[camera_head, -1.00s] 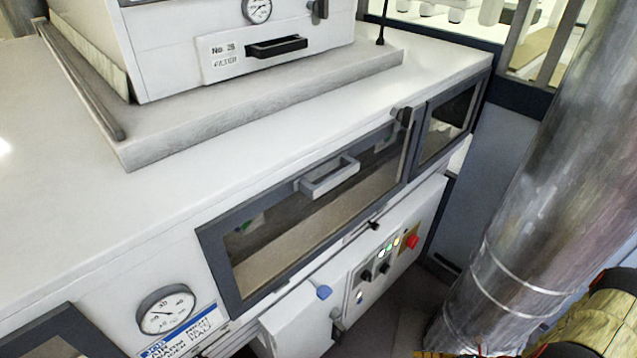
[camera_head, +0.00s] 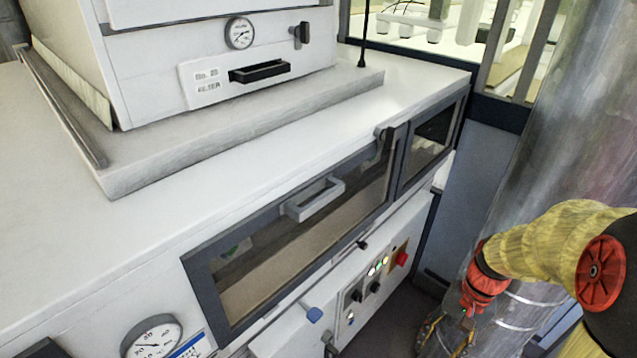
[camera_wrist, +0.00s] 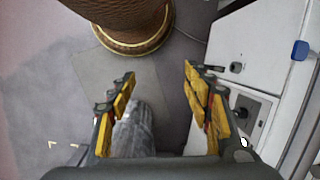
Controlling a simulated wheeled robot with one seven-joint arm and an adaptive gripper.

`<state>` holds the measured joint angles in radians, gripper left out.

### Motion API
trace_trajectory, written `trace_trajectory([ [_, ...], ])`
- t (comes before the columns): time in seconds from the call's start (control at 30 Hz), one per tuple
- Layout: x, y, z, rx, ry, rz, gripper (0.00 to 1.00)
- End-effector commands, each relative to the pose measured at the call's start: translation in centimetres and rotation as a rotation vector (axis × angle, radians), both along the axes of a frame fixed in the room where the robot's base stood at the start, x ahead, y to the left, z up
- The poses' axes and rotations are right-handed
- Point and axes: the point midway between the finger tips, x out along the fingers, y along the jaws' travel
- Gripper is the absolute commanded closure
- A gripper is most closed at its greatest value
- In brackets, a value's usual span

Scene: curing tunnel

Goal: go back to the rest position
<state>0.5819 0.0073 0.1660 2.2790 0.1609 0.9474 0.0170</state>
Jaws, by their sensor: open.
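My gripper (camera_head: 447,335) is at the lower right in the head view, at the end of my yellow arm and in front of the metal column. In the wrist view its two yellow-padded fingers (camera_wrist: 160,95) are spread apart with nothing between them. Below the fingers are the grey floor and a brown round post base. No rest position marker shows in these frames.
The white tunnel cabinet (camera_head: 60,250) fills the left and middle, with a glazed door (camera_head: 300,225) and a control panel (camera_head: 375,285) with a red button. A large metal duct (camera_head: 560,150) stands at the right. A strip of floor lies between them.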

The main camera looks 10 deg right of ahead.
Motion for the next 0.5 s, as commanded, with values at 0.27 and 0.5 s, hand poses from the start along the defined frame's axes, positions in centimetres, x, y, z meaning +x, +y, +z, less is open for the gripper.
trace_trajectory([
  [0.27,0.5,3.1,7.4,-0.204,-0.220,0.297,0.50],
  [0.5,0.0,7.1,13.3,-0.322,-0.425,0.474,0.50],
])
